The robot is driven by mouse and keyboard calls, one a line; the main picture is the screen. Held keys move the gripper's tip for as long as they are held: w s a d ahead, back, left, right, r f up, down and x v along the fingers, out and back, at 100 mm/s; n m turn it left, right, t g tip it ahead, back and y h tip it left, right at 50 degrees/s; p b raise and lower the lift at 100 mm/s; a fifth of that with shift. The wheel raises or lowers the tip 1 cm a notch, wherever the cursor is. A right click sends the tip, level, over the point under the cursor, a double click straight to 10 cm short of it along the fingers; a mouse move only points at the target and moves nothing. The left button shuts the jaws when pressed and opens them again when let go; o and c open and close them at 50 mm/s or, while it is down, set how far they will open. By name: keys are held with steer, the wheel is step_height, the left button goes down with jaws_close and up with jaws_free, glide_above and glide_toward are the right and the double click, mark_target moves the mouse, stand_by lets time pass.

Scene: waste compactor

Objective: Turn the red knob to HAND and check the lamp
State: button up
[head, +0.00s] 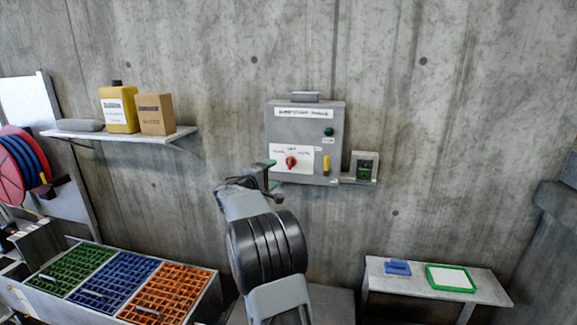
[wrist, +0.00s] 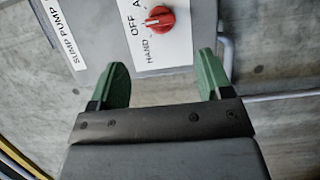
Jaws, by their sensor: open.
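The red knob (head: 291,162) is on a white plate low on the grey control box (head: 310,120). In the wrist view the knob (wrist: 160,20) is at the top, with a pale mark facing OFF; the HAND label is below OFF. A dark green lamp (head: 328,132) is on the box's upper right; I cannot tell whether it is lit. My gripper (head: 268,174) is at the box's lower left. In the wrist view its green fingers (wrist: 162,82) are wide apart and empty, just short of the knob.
A yellow item (head: 326,165) is on the box, and a small green-faced unit (head: 365,169) is beside it. A shelf (head: 120,135) with containers is at left. Coloured bins (head: 90,275) stand below it. A low table (head: 405,276) is at right.

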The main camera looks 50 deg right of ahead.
mark_target(289, 165)
steer(key=d+p, duration=0.1)
steer(key=d, duration=0.2)
steer(key=w+d+p, duration=0.1)
steer(key=d, duration=0.3)
steer(key=d+p, duration=0.1)
steer(key=d, duration=0.2)
steer(key=shift+w+d, duration=0.2)
steer(key=shift+w, duration=0.15)
steer(key=shift+f, duration=0.1)
steer(key=c, duration=0.9)
